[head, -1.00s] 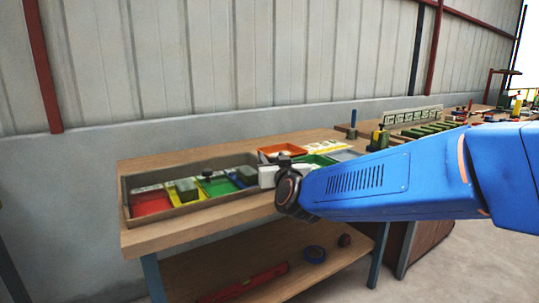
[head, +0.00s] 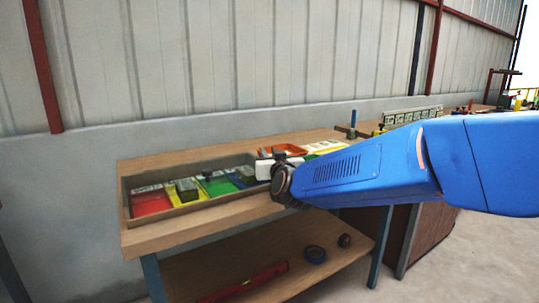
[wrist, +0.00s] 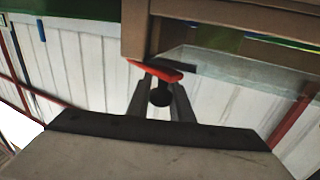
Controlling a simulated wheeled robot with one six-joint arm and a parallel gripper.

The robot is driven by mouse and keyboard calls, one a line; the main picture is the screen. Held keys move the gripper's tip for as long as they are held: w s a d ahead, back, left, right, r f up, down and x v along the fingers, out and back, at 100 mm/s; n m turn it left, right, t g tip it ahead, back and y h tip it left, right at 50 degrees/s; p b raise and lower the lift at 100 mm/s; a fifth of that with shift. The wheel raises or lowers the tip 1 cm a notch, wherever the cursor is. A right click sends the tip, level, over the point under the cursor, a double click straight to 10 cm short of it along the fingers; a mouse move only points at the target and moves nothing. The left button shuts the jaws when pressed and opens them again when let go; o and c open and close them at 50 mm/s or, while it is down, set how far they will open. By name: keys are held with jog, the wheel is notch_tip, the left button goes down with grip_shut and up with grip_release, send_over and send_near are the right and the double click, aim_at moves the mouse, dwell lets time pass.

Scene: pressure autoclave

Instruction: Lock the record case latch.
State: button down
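The record case (head: 128,200) looks like a shallow wooden-framed box on the bench, with coloured compartments inside and what seems a clear cover. Its brown frame (wrist: 195,12) also shows in the wrist view. A red lever (wrist: 155,70), which looks like the latch, sticks out by the frame corner, tilted in the picture. My gripper (wrist: 162,82) has its two fingers apart, with the red lever across or just beyond their tips; contact cannot be told. A dark round part (wrist: 160,97) shows between the fingers. In the head view my gripper (head: 265,168) is at the case's right end.
The wooden bench (head: 180,233) stands against a grey wall. An orange tray (head: 283,149) lies behind my gripper. My arm hides the bench's right part.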

jog(key=shift+r+m+h, duration=0.1)
jog(key=shift+m+h, duration=0.2)
jog(key=shift+w+a+h, duration=0.1)
jog(key=shift+h, duration=0.2)
jog(key=shift+w+m+t+h, duration=0.15)
jog(key=shift+w+m+h, duration=0.1)
jog(key=shift+m+h, duration=0.8)
jog(key=shift+w+m+t+h, duration=0.2)
jog(key=shift+m+h, duration=0.45)
jog(key=shift+h, duration=0.8)
jog(key=shift+w+d+m+h, duration=0.15)
jog(key=shift+d+m+h, duration=0.1)
jog(key=shift+m+h, duration=0.65)
jog(key=c, duration=1.6)
grip_release()
jog(key=shift+o, duration=0.2)
